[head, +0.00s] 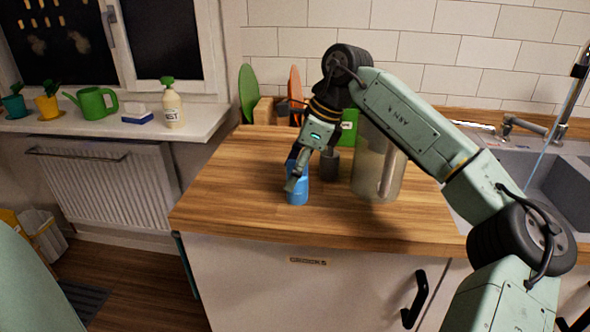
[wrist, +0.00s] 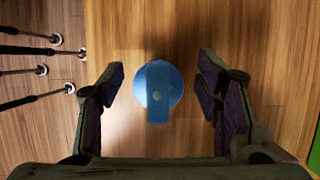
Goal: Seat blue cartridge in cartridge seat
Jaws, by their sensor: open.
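The blue cartridge (head: 298,196) stands upright on the wooden counter near its front left part. My gripper (head: 296,175) is over it, with one finger in front of the cartridge in the head view. In the wrist view the cartridge (wrist: 158,92) shows from above as a round blue top with a raised bar, between the two open fingers. There are gaps on both sides and neither finger touches it in that view. I cannot make out the cartridge seat in either view.
A dark cylinder (head: 330,163) and a translucent container (head: 380,168) stand right of the cartridge. A green box (head: 349,128) is behind them. Several metal rods with round ends (wrist: 38,70) show at the wrist view's left. The counter's left part is clear.

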